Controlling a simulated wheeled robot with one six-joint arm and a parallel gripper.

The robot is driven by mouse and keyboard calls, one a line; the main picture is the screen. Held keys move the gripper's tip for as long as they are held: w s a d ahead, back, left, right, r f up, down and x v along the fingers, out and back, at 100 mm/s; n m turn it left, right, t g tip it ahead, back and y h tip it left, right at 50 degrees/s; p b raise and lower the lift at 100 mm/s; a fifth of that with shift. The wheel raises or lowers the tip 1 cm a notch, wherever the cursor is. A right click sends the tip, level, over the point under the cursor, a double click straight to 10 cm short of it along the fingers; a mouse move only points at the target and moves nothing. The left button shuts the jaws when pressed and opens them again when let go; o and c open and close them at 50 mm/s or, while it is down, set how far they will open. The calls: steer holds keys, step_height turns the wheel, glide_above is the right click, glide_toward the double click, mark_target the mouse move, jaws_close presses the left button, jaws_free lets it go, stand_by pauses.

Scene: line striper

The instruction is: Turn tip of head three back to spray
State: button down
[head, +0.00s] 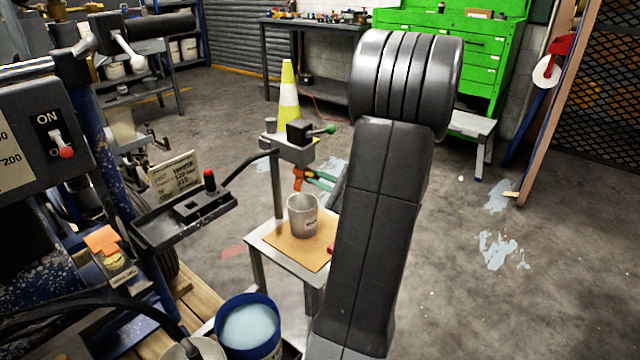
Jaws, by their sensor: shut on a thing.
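A spray head with a dark block (299,132) and a green-knobbed lever (325,130) sits on a metal post above the small table. Just below it is a small orange piece (298,178), which looks like the tip. My gripper (307,178), with teal and orange parts, shows at the left edge of my grey arm and is shut on this piece. My arm hides much of the gripper. The piece is too small to tell which way the tip points. No number shows on the head.
A grey cup (303,216) stands on the small table (265,248) below. A black tray (185,218) with a red-topped control is at left. A blue paint bucket (248,325) is in front. A traffic cone (288,95) stands behind. The floor at right is open.

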steer(key=shift+f+n+b, duration=0.1)
steer(key=shift+n+b, duration=2.3)
steer(key=shift+b, duration=1.4)
steer(key=shift+n+b, duration=1.7)
steer(key=shift+b, duration=1)
steer(key=shift+n+b, duration=0.5)
steer(key=shift+b, duration=0.25)
steer(key=shift+n+b, duration=0.7)
steer(key=shift+b, duration=0.25)
steer(key=n, duration=0.7)
steer(key=shift+a+n, duration=0.1)
steer(key=shift+n, duration=0.3)
steer(key=n, duration=0.8)
